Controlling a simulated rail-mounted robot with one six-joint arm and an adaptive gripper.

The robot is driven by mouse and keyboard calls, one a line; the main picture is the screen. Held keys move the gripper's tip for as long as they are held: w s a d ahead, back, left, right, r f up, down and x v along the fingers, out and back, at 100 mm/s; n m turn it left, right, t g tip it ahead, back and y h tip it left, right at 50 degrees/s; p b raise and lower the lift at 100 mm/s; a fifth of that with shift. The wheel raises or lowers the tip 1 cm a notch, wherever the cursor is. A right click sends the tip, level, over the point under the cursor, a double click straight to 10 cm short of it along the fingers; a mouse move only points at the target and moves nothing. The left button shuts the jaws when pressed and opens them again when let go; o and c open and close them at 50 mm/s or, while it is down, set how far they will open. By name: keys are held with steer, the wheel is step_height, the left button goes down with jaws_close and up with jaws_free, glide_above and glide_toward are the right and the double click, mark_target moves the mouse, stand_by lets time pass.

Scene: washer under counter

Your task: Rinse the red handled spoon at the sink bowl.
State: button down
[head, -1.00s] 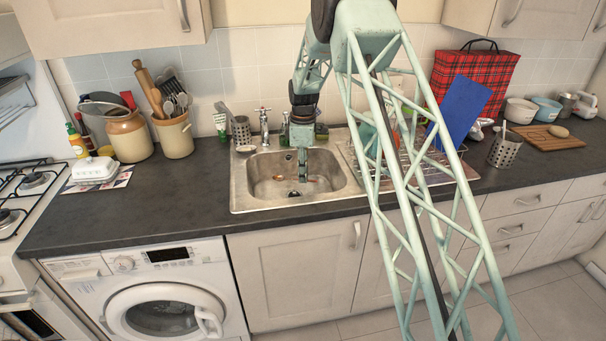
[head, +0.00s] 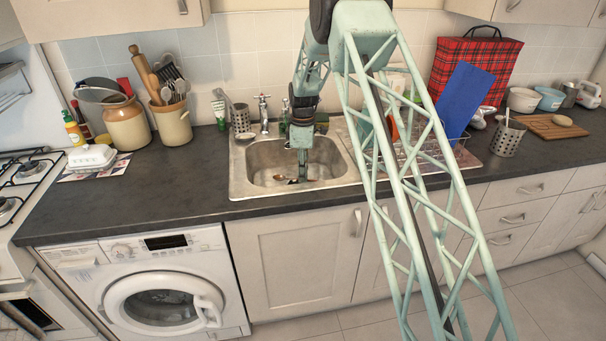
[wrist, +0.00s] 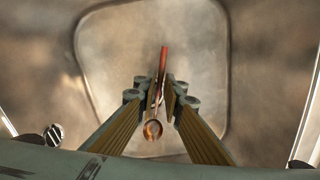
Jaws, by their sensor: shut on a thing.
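The red handled spoon shows in the wrist view, its red handle (wrist: 163,62) pointing up the picture and its shiny bowl (wrist: 153,130) between the fingers, towards the camera. My gripper (wrist: 152,92) is shut on the spoon. In the head view my gripper (head: 299,181) reaches down inside the steel sink bowl (head: 262,158). A small reddish part of the spoon (head: 279,177) shows left of the fingers; the rest is hard to make out. The sink bowl's floor (wrist: 110,50) lies below the spoon in the wrist view. I cannot tell how far apart they are.
The tap (head: 263,112) stands behind the bowl, with a steel utensil holder (head: 241,118) to its left. A drainer with dishes and a blue board (head: 462,100) is at the right.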

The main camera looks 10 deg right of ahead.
steer(key=shift+f+b, duration=0.4)
steer(key=shift+f, duration=0.65)
steer(key=shift+r, duration=0.1)
stand_by(1.3)
step_height(320, 180, up, 18)
steer(key=p, duration=0.8)
stand_by(2.3)
stand_by(1.7)
